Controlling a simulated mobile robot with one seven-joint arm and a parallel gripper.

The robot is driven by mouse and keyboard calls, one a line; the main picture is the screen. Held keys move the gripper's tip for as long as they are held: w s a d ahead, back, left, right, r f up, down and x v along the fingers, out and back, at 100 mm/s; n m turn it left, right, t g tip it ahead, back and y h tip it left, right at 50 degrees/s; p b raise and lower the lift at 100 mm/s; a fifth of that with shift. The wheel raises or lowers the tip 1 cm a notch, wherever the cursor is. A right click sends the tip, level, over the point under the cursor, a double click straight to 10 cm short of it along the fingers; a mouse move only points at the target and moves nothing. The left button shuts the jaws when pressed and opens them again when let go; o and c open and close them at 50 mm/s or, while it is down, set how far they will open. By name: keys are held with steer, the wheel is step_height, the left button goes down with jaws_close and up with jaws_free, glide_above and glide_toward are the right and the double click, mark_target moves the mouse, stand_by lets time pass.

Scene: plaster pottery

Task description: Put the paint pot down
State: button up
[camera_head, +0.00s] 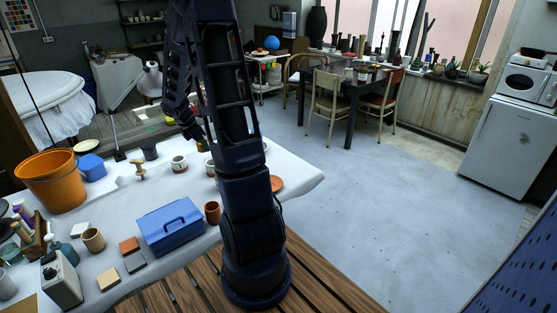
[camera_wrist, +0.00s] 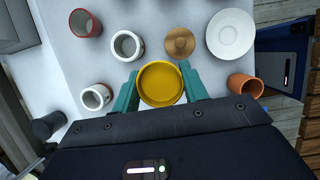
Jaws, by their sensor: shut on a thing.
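The paint pot is a round yellow pot (camera_wrist: 160,83), seen from above in the wrist view. My gripper (camera_wrist: 160,90) is shut on it, with one teal finger on each side. In the head view a sliver of yellow (camera_head: 202,146) shows beside my arm, and the rest is hidden behind the arm. My gripper is over the white-covered table (camera_head: 187,255). I cannot tell whether the pot's base touches the table.
In the wrist view, white mugs (camera_wrist: 127,45), a red cup (camera_wrist: 86,22), a wooden disc (camera_wrist: 180,43), a white plate (camera_wrist: 231,34) and a terracotta pot (camera_wrist: 245,86) surround the pot. A blue toolbox (camera_head: 170,232) and an orange bucket (camera_head: 52,182) stand on the table.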

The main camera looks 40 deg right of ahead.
steer(key=w+d, duration=0.2)
steer(key=d, duration=1.9)
glide_above(283, 157)
steer(key=a, duration=0.2)
steer(key=shift+s+r, duration=0.1)
steer(key=shift+s, duration=0.05)
steer(key=shift+s+d+f, duration=0.1)
steer(key=shift+d+f, duration=0.15)
step_height(283, 157, down, 20)
steer(key=shift+r, duration=0.25)
steer(key=shift+f, duration=0.1)
steer(key=o, duration=1)
